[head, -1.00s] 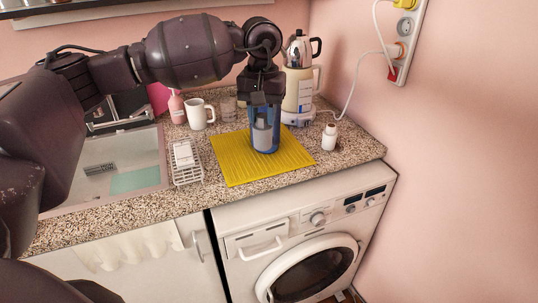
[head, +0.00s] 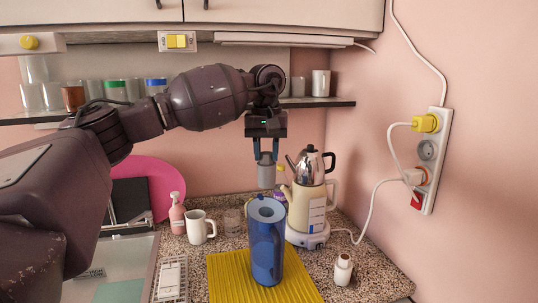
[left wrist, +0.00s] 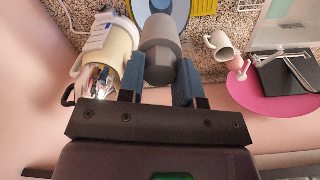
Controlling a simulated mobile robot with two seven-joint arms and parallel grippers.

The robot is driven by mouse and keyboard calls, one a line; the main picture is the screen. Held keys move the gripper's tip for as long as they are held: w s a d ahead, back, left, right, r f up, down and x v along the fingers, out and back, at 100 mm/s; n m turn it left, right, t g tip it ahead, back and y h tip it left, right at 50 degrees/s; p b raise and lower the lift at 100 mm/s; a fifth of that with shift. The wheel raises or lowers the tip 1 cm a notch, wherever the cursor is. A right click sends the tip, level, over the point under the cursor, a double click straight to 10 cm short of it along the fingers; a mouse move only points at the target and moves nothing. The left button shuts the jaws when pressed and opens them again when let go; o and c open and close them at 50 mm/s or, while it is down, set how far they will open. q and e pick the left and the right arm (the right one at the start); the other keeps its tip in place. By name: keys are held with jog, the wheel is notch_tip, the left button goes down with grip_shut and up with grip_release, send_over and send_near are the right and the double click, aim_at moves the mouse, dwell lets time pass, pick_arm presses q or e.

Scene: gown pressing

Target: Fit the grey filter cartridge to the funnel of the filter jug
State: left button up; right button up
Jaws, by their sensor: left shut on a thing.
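The filter jug (head: 266,252) is a tall blue translucent vessel standing upright on a yellow ribbed mat (head: 226,277). The cartridge hides part of the jug there. My right gripper is not in view.
A cream kettle set (head: 306,205) stands close behind and right of the jug. A white mug (head: 200,228) and pink soap bottle (head: 177,215) are at the left. A small white bottle (head: 343,269) stands right of the mat. A shelf (head: 320,102) runs behind the arm.

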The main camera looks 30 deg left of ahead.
aim_at(266, 164)
pick_arm(q)
jog(key=shift+s+r, duration=0.1)
jog(key=shift+s, duration=0.15)
jog(key=shift+f, duration=0.7)
notch_tip(266, 164, down, 2)
jog(key=shift+w+f+b, duration=0.1)
jog(key=shift+f+b, duration=0.15)
jog(key=shift+b, duration=0.35)
jog(key=shift+f+b, duration=0.3)
jog(key=shift+f, duration=0.5)
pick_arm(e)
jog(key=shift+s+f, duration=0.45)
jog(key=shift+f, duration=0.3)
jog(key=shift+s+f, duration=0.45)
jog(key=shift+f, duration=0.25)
pick_arm(q)
jog(key=shift+f, duration=0.1)
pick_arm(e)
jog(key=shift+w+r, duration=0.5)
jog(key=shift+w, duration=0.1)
